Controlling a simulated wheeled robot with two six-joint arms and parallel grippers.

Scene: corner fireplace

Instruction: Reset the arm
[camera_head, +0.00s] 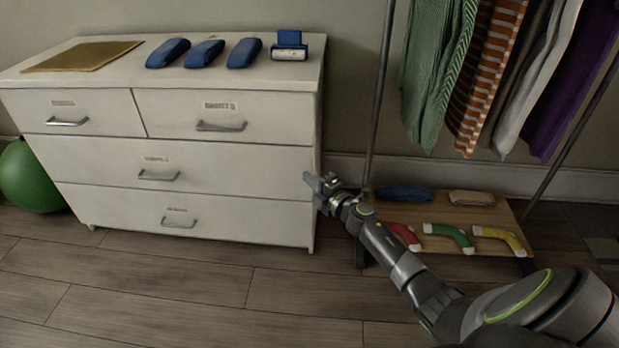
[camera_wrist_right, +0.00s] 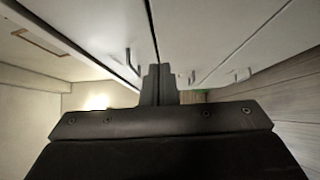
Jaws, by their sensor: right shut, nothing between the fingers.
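My right arm reaches in from the lower right in the head view. Its gripper (camera_head: 322,186) is in front of the right side of the white dresser (camera_head: 230,160), at about the height of the lower drawers. The gripper is shut with nothing in it. In the right wrist view the closed fingers (camera_wrist_right: 158,84) point along the dresser's drawer fronts (camera_wrist_right: 210,35), with drawer handles seen beyond them. I cannot tell whether the fingers touch the dresser. My left gripper is not in view.
Several blue folded items (camera_head: 205,53) and a tan mat (camera_head: 83,56) lie on the dresser. A garment rack (camera_head: 378,90) stands at right, with socks (camera_head: 447,237) on its low wooden shelf (camera_head: 480,215). A green ball (camera_head: 32,178) is at left. The front floor is clear.

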